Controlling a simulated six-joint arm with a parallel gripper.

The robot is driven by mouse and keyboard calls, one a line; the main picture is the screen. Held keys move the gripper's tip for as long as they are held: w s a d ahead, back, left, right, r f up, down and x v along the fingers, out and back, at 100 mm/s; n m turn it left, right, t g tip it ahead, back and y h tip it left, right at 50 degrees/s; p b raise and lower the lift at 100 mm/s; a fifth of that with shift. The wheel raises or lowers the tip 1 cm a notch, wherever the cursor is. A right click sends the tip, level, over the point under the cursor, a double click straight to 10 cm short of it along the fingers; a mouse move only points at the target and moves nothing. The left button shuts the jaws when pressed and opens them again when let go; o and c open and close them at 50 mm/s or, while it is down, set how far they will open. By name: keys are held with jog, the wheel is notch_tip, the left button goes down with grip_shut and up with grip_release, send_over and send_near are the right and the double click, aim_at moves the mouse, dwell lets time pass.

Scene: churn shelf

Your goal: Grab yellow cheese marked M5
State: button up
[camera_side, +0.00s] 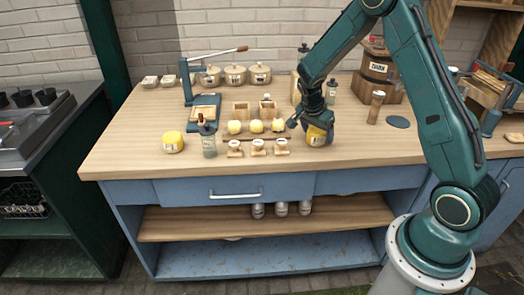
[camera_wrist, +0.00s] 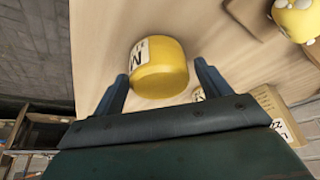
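A yellow cheese (camera_side: 318,136) with a white label stands near the right part of the bench top. In the wrist view this cheese (camera_wrist: 162,72) shows a label starting with a dark M; the rest is at a steep angle and I cannot read it surely. My gripper (camera_side: 313,121) is low over it, pointing down. In the wrist view my gripper (camera_wrist: 161,70) is open, one finger on each side of the cheese, with a small gap at the right finger and very little at the left. A second yellow labelled cheese (camera_side: 172,142) stands at the left front; its label is too small to read.
Several pale yellow balls (camera_side: 256,127) and wooden stamps (camera_side: 258,147) stand left of my gripper. A bottle (camera_side: 208,142) is farther left. The bench front edge is close, with bare wood before the cheese.

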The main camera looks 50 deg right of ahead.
aim_at(317, 129)
jog(key=c, duration=0.9)
jog(key=shift+r, duration=0.2)
notch_tip(317, 129, up, 20)
jog(key=shift+f, duration=0.15)
dwell(0.4)
